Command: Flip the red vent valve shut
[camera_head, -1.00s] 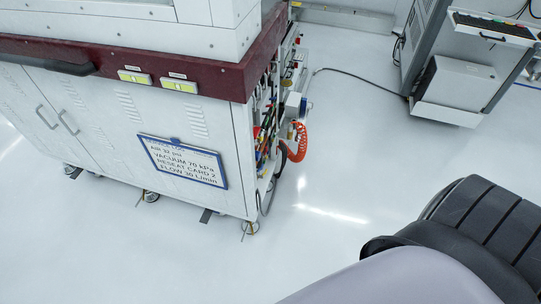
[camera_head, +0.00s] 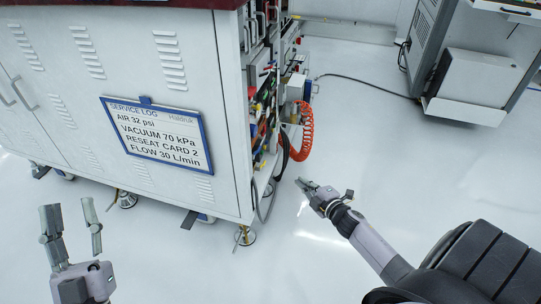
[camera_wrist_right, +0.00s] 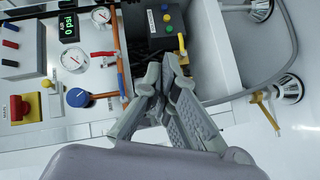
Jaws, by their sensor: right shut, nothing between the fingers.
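In the right wrist view, a small red lever handle (camera_wrist_right: 103,54) sits on the white panel, left of a copper-coloured pipe (camera_wrist_right: 119,60) and roughly at right angles to it. It looks like the vent valve, but I can read no label on it. My right gripper (camera_wrist_right: 166,70) is shut and empty, its fingertips in front of the panel to the right of the red lever. In the head view my right gripper (camera_head: 302,184) is right of the cabinet's open side. My left gripper (camera_head: 69,207) is open and empty in front of the cabinet.
Near the lever are a blue knob (camera_wrist_right: 78,97), gauges (camera_wrist_right: 73,58), a red-and-yellow switch (camera_wrist_right: 23,107) and a yellow lever (camera_wrist_right: 182,45). An orange coiled hose (camera_head: 306,130) hangs beside the cabinet (camera_head: 60,80).

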